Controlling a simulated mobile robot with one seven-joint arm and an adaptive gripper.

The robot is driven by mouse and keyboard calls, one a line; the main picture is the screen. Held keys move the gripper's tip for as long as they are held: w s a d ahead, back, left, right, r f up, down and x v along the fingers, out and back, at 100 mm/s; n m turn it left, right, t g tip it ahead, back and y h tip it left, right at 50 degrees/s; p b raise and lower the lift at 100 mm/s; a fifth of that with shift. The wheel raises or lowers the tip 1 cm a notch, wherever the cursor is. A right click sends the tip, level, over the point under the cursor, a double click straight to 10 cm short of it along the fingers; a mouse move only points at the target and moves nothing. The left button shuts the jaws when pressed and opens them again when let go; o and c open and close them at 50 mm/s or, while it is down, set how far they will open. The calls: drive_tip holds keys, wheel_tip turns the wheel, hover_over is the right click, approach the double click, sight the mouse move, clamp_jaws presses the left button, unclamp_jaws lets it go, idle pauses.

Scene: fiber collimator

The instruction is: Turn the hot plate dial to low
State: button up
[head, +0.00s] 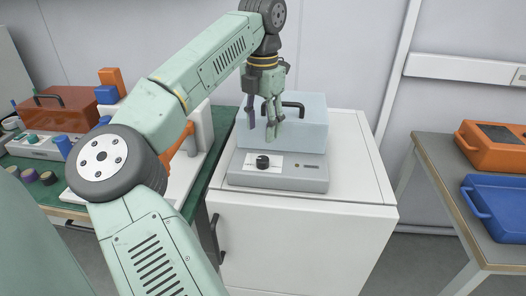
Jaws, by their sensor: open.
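The hot plate (302,184) is a grey box with a sloped front panel, standing on a white cabinet. Its black dial (262,162) sits on a white label on the front panel, left of centre. The dial's setting is too small to read. My gripper (261,136) hangs from the arm with its fingers pointing down, open and empty. In the picture its fingertips show just above the dial and in front of the translucent bluish box on the hot plate. I cannot tell how far they are from the panel, but no contact with the dial shows.
The translucent box (312,122) has a black handle on top. The white cabinet (345,185) has free top surface on the right. A green-topped bench with several items stands left, partly behind my arm. A table at right holds an orange case (490,150) and blue tray (500,208).

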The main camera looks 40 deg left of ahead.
sight(263, 158)
wheel_tip(263, 158, down, 9)
drive_tip(key=shift+d+f+p, duration=0.1)
drive_tip(key=shift+f+p, duration=0.05)
drive_tip(key=shift+p, duration=0.65)
drive_tip(key=shift+c, duration=0.3)
drive_tip(key=shift+w, duration=0.1)
clamp_jaws()
